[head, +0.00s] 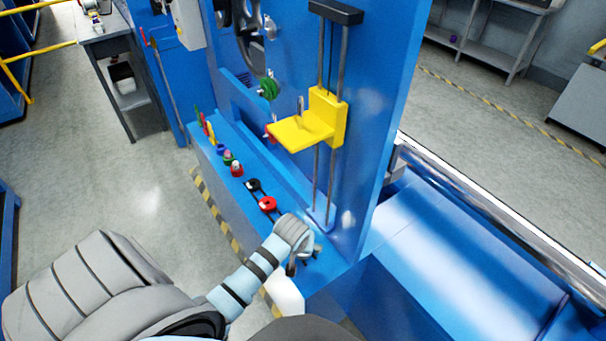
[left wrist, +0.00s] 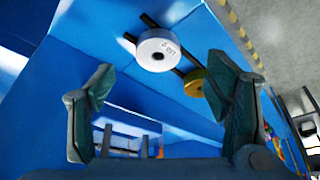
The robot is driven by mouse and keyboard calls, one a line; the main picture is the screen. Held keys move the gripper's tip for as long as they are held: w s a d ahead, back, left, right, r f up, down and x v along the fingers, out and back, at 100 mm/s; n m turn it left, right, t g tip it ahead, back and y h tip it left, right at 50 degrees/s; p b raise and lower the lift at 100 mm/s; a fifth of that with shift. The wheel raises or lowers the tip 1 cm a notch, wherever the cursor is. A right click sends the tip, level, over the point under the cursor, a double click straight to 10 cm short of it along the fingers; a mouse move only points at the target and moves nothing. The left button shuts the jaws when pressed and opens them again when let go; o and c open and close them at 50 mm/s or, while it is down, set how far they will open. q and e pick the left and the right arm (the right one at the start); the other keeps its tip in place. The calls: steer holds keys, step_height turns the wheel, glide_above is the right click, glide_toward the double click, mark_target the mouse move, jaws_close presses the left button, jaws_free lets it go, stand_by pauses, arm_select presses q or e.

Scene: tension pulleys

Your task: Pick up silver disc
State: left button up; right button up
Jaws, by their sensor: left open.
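The silver disc (left wrist: 157,48) shows in the left wrist view as a pale round disc with small dark markings on its face. It rests on dark rails on the blue surface, beyond the gap between my fingers and apart from them. My left gripper (left wrist: 162,110) is open and empty. In the head view my left gripper (head: 303,264) is over the near end of the blue ledge (head: 215,165). I cannot make out the silver disc there; the hand may hide it. My right gripper is not in view.
A yellowish disc (left wrist: 195,82) lies beside the silver one. In the head view, a red disc (head: 267,204) and a black disc (head: 253,185) sit along the ledge. A yellow carriage (head: 308,131) on vertical rods stands behind, against the blue panel (head: 385,60).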

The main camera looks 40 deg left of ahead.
arm_select(q)
steer(key=x, duration=0.2)
steer(key=b+x, duration=0.1)
steer(key=x, duration=0.1)
steer(key=b+x, duration=0.1)
steer(key=x, duration=0.1)
steer(key=shift+w+a+f, duration=0.1)
steer(key=shift+w+f, duration=0.1)
steer(key=shift+w, duration=0.25)
steer(key=shift+r, duration=0.1)
steer(key=c, duration=1.3)
step_height(320, 180, up, 10)
steer(key=p, duration=0.3)
steer(key=shift+c, duration=0.2)
